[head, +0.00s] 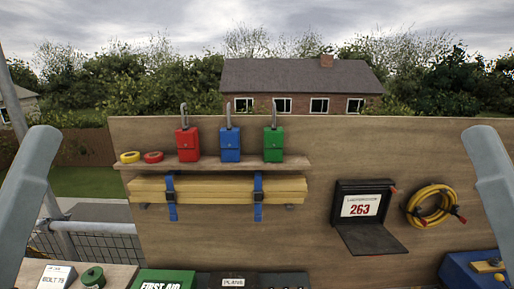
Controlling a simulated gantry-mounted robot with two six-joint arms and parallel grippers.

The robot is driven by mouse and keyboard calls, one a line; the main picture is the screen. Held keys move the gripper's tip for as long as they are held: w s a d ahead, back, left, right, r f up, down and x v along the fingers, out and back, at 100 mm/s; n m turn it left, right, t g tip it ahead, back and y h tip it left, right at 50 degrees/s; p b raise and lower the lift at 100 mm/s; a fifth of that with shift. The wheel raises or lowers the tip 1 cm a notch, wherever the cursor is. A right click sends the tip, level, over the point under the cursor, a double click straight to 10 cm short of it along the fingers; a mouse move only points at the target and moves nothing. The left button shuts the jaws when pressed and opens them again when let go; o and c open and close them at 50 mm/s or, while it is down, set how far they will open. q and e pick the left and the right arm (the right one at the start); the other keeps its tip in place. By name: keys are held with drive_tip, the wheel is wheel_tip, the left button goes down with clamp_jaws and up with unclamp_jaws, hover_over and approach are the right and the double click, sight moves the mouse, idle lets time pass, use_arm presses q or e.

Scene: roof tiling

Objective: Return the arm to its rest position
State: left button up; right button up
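My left arm (31,190) shows as a grey link at the left edge, slanting up and to the right. My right arm (490,185) shows as a grey link at the right edge, slanting up and to the left. Both links stand apart from the board and the things on it. Neither gripper is in the head view, so I cannot see fingers or anything held.
A wooden board (330,135) carries a shelf (215,164) with red, blue and green padlocks, strapped timber (220,190), an open black box (370,238) marked 263 and a yellow cable coil (412,208). A first aid box (165,279) sits below.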

use_arm(q)
wheel_tip(320, 180, up, 16)
drive_tip(key=p, duration=1.3)
use_arm(e)
wheel_tip(320, 180, up, 16)
use_arm(q)
wheel_tip(320, 180, down, 61)
drive_tip(key=b, duration=6.1)
drive_tip(key=shift+r, duration=0.15)
use_arm(e)
wheel_tip(320, 180, down, 61)
drive_tip(key=shift+r, duration=0.15)
